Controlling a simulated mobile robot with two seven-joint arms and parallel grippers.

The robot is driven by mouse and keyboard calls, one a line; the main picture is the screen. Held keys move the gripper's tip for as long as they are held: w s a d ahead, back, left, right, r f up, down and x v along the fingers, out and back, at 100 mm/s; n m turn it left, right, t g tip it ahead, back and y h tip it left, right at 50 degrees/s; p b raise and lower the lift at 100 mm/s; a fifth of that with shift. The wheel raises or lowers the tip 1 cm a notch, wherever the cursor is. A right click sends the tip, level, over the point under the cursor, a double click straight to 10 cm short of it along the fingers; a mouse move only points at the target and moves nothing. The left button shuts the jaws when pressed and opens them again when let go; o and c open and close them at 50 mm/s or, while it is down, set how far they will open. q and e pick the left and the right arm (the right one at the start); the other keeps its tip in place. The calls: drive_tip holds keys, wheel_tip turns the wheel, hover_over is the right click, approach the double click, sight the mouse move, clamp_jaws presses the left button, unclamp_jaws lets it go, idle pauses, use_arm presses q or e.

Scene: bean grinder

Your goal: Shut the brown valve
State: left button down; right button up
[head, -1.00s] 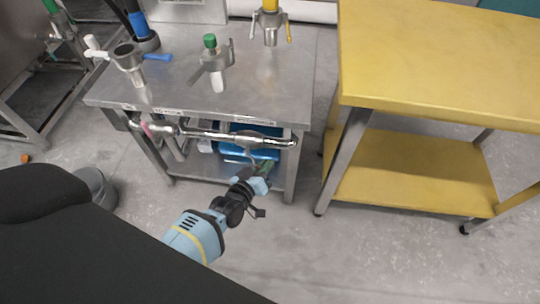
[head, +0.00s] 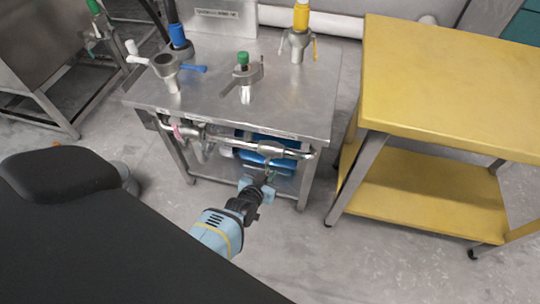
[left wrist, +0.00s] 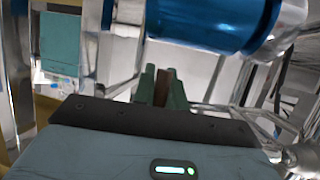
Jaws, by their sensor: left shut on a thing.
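The brown valve's handle (left wrist: 163,87) shows in the left wrist view as a narrow brown piece between my green fingertips. My left gripper (left wrist: 162,88) is shut on it, and the fingers hide much of the handle. In the head view my left gripper (head: 267,180) reaches to the front of the steel table, just below the horizontal metal pipe (head: 222,143). The brown handle cannot be made out in the head view. My right gripper is in neither view.
A large blue cylinder (left wrist: 210,22) lies just above the fingers in the wrist view. The steel table (head: 215,105) bears green, blue and yellow-topped fittings. A yellow cart (head: 450,85) stands close on the right. Grey floor (head: 290,240) is clear in front.

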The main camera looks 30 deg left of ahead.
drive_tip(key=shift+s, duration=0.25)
use_arm(q)
drive_tip(key=c, duration=1.4)
unclamp_jaws()
drive_tip(key=shift+c, duration=0.2)
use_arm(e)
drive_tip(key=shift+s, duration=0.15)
